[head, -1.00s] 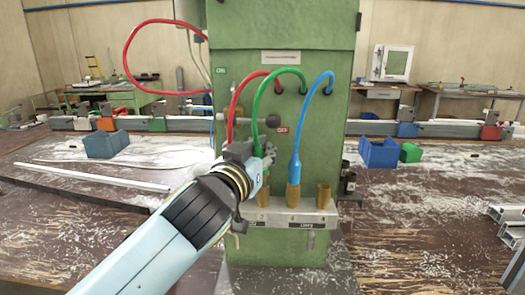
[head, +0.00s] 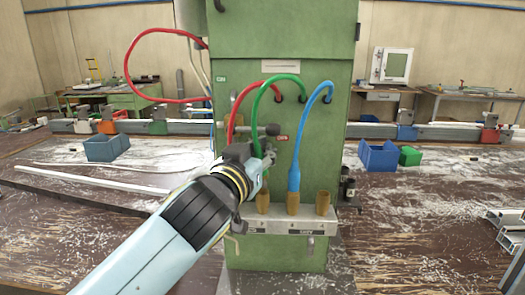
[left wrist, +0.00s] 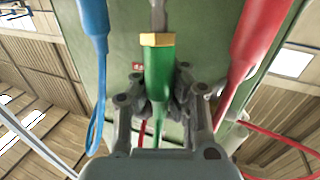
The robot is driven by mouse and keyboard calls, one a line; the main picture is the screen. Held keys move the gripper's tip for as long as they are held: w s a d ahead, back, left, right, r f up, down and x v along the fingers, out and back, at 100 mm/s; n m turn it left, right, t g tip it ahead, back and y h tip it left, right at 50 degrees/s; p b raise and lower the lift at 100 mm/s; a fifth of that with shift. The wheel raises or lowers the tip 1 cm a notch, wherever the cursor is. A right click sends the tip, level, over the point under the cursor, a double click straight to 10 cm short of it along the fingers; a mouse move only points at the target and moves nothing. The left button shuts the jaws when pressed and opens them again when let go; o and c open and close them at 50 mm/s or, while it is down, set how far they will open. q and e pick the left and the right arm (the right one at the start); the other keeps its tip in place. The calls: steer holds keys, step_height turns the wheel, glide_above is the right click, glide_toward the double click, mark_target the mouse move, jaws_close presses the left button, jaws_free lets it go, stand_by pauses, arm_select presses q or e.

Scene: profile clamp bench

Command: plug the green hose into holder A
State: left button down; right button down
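The green hose (head: 278,79) arches out of the green cabinet and down to my left gripper (head: 262,163). In the left wrist view my left gripper (left wrist: 158,98) has its fingers closed on both sides of the green hose end (left wrist: 158,74). A brass collar (left wrist: 158,40) and a narrow metal tip (left wrist: 158,14) stick out beyond the fingers. Brass holders stand in a row on a grey ledge (head: 280,226). The left visible holder (head: 263,201) looks empty, below my gripper. The holder labels are too small to read. My right gripper is not in view.
The blue hose (head: 294,176) stands in the middle visible holder (head: 293,205). The right holder (head: 323,203) is empty. The red hose (head: 236,112) runs down behind my left gripper; its lower end is hidden. Blue and red hoses flank my fingers closely.

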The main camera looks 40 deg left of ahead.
arm_select(q)
steer(key=s+d, duration=0.4)
steer(key=s, duration=0.2)
steer(key=shift+s+p, duration=0.3)
stand_by(0.7)
